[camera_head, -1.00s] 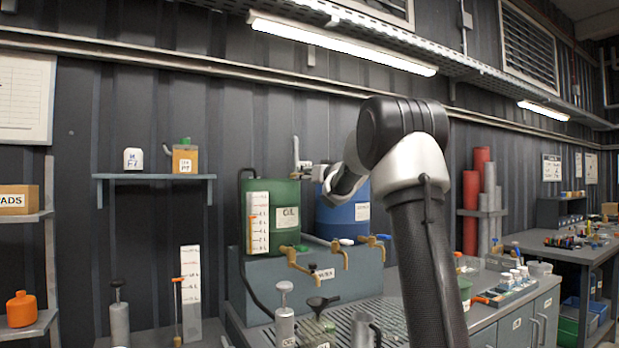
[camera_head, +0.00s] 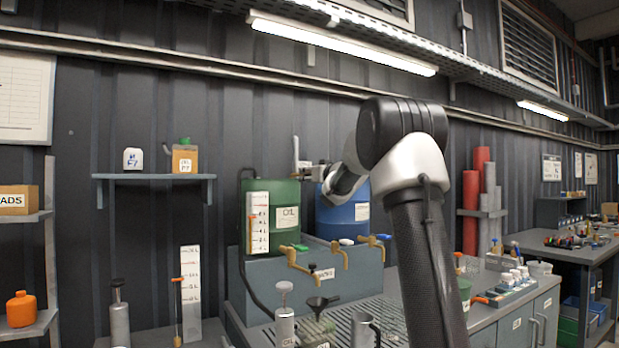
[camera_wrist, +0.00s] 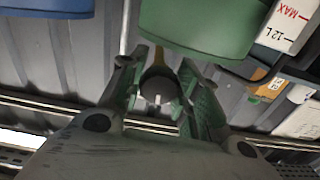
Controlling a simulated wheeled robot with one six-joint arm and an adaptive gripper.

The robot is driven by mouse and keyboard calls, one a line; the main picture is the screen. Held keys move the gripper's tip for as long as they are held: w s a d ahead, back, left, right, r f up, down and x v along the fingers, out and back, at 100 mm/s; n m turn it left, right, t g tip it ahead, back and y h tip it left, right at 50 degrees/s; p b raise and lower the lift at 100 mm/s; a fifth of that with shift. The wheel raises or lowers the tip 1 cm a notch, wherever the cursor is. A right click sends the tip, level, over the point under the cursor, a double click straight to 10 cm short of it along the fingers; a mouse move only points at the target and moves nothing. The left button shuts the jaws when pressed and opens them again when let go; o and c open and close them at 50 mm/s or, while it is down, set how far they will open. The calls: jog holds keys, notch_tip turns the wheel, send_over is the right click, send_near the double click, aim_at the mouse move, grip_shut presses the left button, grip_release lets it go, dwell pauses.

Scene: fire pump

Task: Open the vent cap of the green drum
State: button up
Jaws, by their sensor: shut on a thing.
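The green drum (camera_head: 284,205), marked OIL, lies on its side-by-side stand left of the blue drum. In the wrist view the green drum (camera_wrist: 195,28) fills the top middle. My gripper (camera_head: 304,168) is at the top of the green drum, with my arm coming from the right. In the wrist view my gripper (camera_wrist: 159,82) has its two fingers either side of a dark rounded piece, which I take to be the vent cap (camera_wrist: 158,88). The fingers are shut on it. A yellowish part shows just behind it. Whether the cap is open is not clear.
The blue drum (camera_head: 345,215) stands close on the right, partly behind my arm. A white level scale (camera_head: 257,222) stands at the green drum's left front. Brass taps (camera_head: 300,262) stick out below. A wall shelf (camera_head: 153,177) is at left.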

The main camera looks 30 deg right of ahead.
jog(key=n, duration=0.6)
jog(key=shift+d, duration=0.1)
jog(key=n, duration=1.1)
jog(key=shift+r, duration=0.1)
jog(key=n, duration=0.5)
jog(key=shift+n, duration=0.4)
jog(key=o, duration=1)
jog(key=shift+o, duration=0.2)
jog(key=shift+s, duration=0.15)
